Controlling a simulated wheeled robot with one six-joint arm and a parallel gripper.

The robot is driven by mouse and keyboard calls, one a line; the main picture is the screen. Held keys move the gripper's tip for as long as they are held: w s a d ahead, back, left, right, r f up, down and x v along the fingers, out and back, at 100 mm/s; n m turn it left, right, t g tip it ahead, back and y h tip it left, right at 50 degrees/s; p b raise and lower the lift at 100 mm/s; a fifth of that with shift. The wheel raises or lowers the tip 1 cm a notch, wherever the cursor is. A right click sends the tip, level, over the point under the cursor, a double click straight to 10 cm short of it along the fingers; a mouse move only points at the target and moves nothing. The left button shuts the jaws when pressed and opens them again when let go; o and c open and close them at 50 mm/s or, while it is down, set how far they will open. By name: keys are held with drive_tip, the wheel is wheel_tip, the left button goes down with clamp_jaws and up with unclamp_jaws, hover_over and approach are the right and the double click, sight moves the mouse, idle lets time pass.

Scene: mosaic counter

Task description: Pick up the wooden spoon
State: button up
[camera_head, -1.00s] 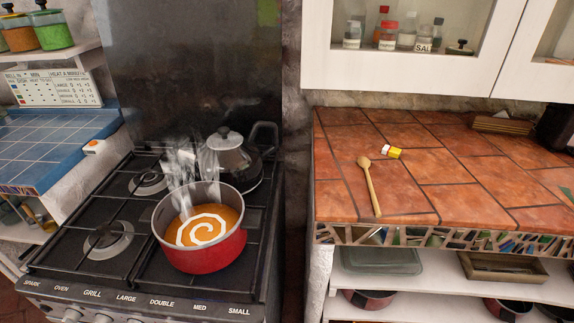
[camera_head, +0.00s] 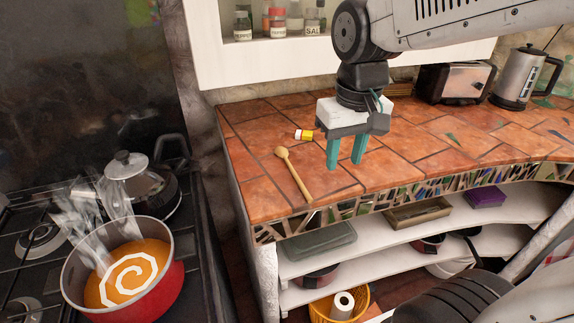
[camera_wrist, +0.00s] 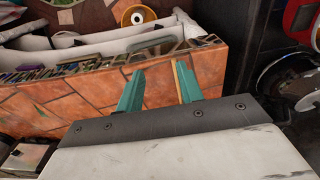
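The wooden spoon (camera_head: 293,172) lies on the terracotta-tiled counter (camera_head: 262,198), its bowl toward the back and its handle toward the front edge. My gripper (camera_head: 346,163) is above the counter, to the right of the spoon, pointing down. Its two teal fingers are apart, with nothing held. In the wrist view the open fingers (camera_wrist: 158,92) also show, and a thin strip of wood, seemingly the spoon's handle (camera_wrist: 176,78), appears along the inner side of the right finger. The spoon's bowl is hidden there.
A steaming red pot (camera_head: 150,300) and a kettle (camera_head: 140,185) stand on the stove at left. A toaster (camera_head: 455,82) and a steel kettle (camera_head: 520,80) stand at back right. Shelves are below.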

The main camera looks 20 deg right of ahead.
approach(300, 181)
drive_tip(key=shift+w+g, duration=0.35)
drive_tip(key=shift+g, duration=0.05)
drive_tip(key=shift+w+a+f, duration=0.1)
drive_tip(key=shift+w+f, duration=0.05)
drive_tip(key=shift+f, duration=0.2)
wheel_tip(300, 181, down, 7)
drive_tip(key=shift+f, duration=0.2)
clamp_jaws()
